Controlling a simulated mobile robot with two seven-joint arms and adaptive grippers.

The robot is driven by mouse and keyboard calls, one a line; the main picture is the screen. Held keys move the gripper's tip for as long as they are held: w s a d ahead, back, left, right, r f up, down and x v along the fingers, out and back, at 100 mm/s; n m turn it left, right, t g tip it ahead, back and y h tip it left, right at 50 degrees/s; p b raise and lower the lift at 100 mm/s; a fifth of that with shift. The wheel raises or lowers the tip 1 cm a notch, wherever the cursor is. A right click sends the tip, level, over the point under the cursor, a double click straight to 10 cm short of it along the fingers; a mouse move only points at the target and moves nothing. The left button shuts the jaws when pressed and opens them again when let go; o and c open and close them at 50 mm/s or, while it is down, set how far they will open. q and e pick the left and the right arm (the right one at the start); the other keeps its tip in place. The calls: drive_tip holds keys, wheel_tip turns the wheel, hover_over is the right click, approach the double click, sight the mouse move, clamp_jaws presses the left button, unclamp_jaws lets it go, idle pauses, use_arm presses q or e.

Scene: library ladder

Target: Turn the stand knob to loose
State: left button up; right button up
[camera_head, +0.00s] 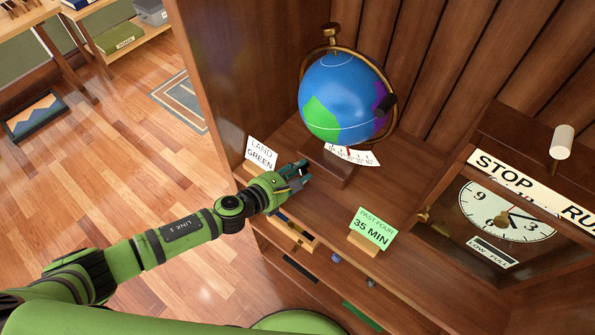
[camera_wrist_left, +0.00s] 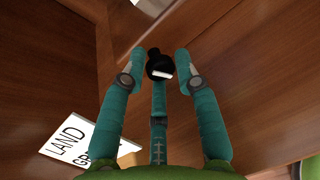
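The globe (camera_head: 345,95) stands in the wooden cabinet on a wooden stand (camera_head: 326,165), with a white scale card (camera_head: 352,155) above the stand. My left gripper (camera_head: 303,172) is at the stand's left side, its teal fingers pointing toward it. In the left wrist view a black round knob with a white bar (camera_wrist_left: 160,66) sits between the spread fingertips (camera_wrist_left: 158,58). The fingers look open around it, with slim gaps; contact cannot be told. In the head view the gripper hides this knob. My right gripper is not in view.
A LAND GREEN card (camera_head: 261,152) stands left of the gripper, and it shows in the left wrist view (camera_wrist_left: 82,140). A PAST FOUR 35 MIN card (camera_head: 372,231) stands front right. A clock (camera_head: 506,211) with a STOP/RUN lever (camera_head: 562,142) is at right.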

use_arm(q)
drive_tip(key=shift+s+a, duration=0.1)
drive_tip(key=shift+s, duration=0.05)
drive_tip(key=shift+s+a, duration=0.25)
drive_tip(key=v, duration=0.7)
drive_tip(key=shift+d+r, duration=0.15)
drive_tip(key=shift+r, duration=0.05)
